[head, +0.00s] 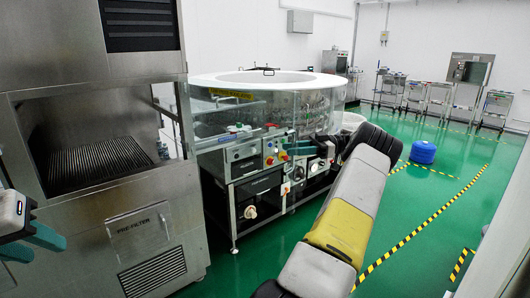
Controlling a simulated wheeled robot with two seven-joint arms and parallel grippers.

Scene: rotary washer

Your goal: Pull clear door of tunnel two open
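A large round washer (268,77) with a white top rim and clear curved panels (222,115) around its side stands in the middle. I cannot tell which clear panel is the door of tunnel two. My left gripper (40,247) is at the lower left edge, its two teal fingers apart and empty, in front of the steel cabinet and away from the washer. My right arm rises from the bottom middle and bends at a black joint before the washer's right side. Small teal parts beside the washer's front may be my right gripper (238,131); its fingers are unclear.
A steel cabinet (145,228) marked PRE-FILTER, with a dark open chamber, fills the left. Below the washer is a dark frame with controls (262,187). A blue round container (423,152) and several steel carts stand right.

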